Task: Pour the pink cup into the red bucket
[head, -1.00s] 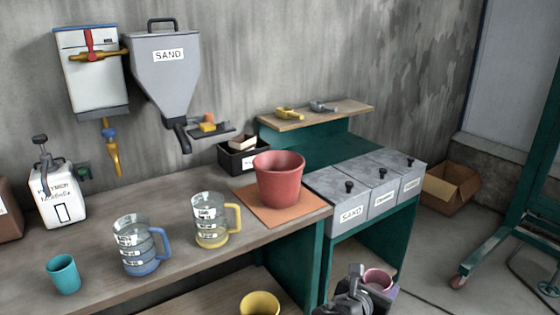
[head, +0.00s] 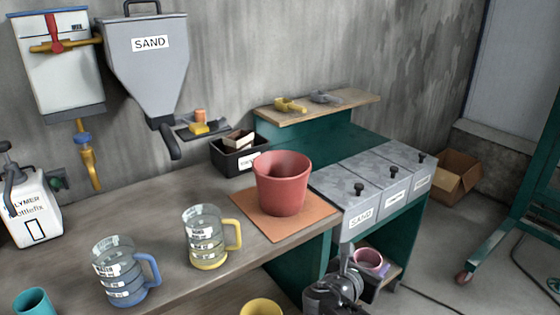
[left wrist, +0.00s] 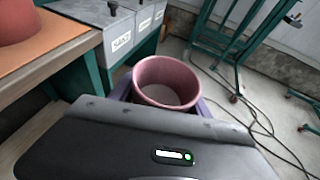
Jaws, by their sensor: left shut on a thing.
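The red bucket (head: 281,188) stands upright on an orange mat (head: 250,216) near the right end of the workbench. My left gripper (head: 374,266) is shut on the pink cup (head: 368,256), to the right of the bench end and below the bucket's level. The cup also shows in the left wrist view (left wrist: 166,66), between purple fingers, with its mouth facing up. Something pale shows inside it, but I cannot tell what. A small part of the bucket shows at the top left of the wrist view (left wrist: 14,20). My right gripper is not in view.
A blue-handled jug (head: 122,275), a yellow-handled jug (head: 205,240) and a teal cup (head: 34,302) stand left of the bucket. A yellow cup (head: 262,307) sits lower down. Grey lidded bins (head: 348,203) stand right of the bucket.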

